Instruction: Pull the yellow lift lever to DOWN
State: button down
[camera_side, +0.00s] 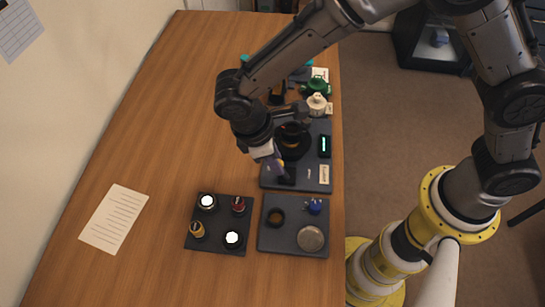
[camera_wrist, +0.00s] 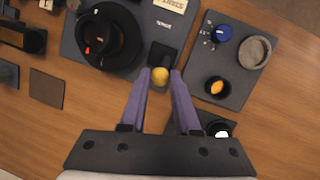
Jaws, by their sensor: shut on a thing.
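The yellow lift lever shows as a round yellow knob (camera_wrist: 161,77) in the wrist view, at a black housing (camera_wrist: 162,54) on the edge of a dark grey plate. My gripper (camera_wrist: 160,82) has its two purple fingers on either side of the knob and is shut on it. In the side view my gripper (camera_side: 282,170) reaches down to the front part of the same plate (camera_side: 308,184), and the lever is hidden there. I cannot read an UP or DOWN mark, so the lever's position is unclear.
A large black round unit (camera_wrist: 108,37) with an orange mark stands beside the lever. A dark plate with a blue knob (camera_wrist: 221,33) and grey disc (camera_wrist: 255,52) lies close by. In the side view, another plate (camera_side: 219,222) holds several small parts. The left table is mostly clear.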

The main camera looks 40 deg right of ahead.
jog(key=shift+s+d+r+t+y, duration=0.3)
jog(key=shift+s+d+t+y, duration=0.35)
jog(key=shift+t+y, duration=0.2)
jog(key=shift+s+d+t+y, duration=0.6)
jog(key=shift+t+y, duration=0.25)
jog(key=shift+y, duration=0.1)
jog(key=shift+s+d+f+m+t+y, duration=0.2)
jog(key=shift+s+d+m+t+y, duration=0.3)
jog(key=shift+t+y, duration=0.4)
jog(key=shift+s+d+f+t+y, duration=0.3)
jog(key=shift+s+d+t+y, duration=0.25)
jog(key=shift+t+y, duration=0.15)
jog(key=shift+s+d+f, duration=0.1)
jog(key=shift+f, duration=0.05)
jog(key=c, duration=0.6)
grip_release()
jog(key=shift+c, duration=0.2)
jog(key=v, duration=1.3)
jog(key=shift+s+d, duration=0.3)
jog(key=shift+s, duration=0.2)
